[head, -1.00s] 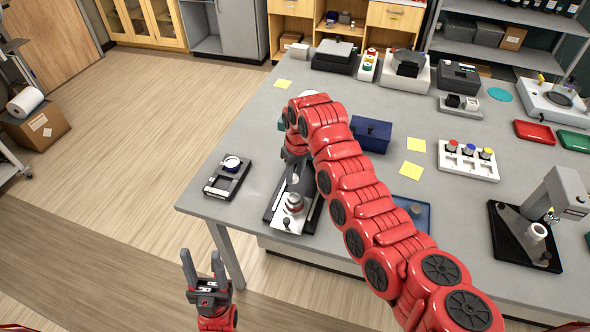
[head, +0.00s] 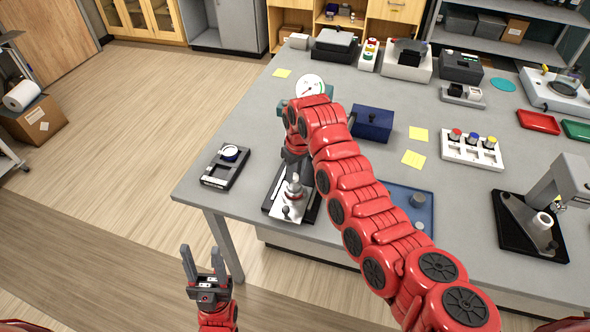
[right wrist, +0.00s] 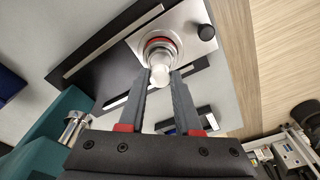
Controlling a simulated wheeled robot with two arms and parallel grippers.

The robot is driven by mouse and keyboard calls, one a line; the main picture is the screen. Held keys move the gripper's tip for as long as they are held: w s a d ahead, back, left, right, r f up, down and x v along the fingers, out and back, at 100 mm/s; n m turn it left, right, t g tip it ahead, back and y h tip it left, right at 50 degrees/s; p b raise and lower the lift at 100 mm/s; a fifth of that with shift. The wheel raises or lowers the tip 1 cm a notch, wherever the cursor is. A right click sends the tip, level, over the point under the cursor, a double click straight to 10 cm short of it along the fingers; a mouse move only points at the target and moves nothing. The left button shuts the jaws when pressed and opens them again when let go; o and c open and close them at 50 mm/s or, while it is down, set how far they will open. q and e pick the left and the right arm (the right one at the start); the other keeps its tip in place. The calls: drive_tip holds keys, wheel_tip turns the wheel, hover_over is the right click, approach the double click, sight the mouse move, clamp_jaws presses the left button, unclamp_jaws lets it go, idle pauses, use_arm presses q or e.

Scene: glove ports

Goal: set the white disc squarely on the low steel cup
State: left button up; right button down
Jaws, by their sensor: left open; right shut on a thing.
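A white disc (head: 230,152) with a dark edge sits on a small black stand at the table's left edge. A round steel piece (head: 294,190) stands on a pale plate on a black base. In the right wrist view its stepped steel body (right wrist: 160,45) has a red ring; I cannot tell whether this is the low steel cup. My right gripper (right wrist: 160,82) is shut on the pale steel knob (right wrist: 160,74) at its near end. In the head view its fingers are mostly hidden by my right arm. My left gripper (head: 204,262) is open and empty, off the table's front-left edge.
A round white dial gauge (head: 310,86) stands behind my right wrist. The table strip between the black stand and the black base is clear.

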sight(295, 177)
drive_tip(key=shift+f, duration=0.45)
idle(0.4)
drive_tip(key=shift+b, duration=0.6)
drive_tip(key=shift+b, duration=0.3)
drive_tip(key=shift+b, duration=0.35)
idle(0.7)
drive_tip(key=shift+f+b, duration=0.6)
drive_tip(key=shift+f, duration=0.4)
drive_tip(key=c, duration=0.5)
unclamp_jaws()
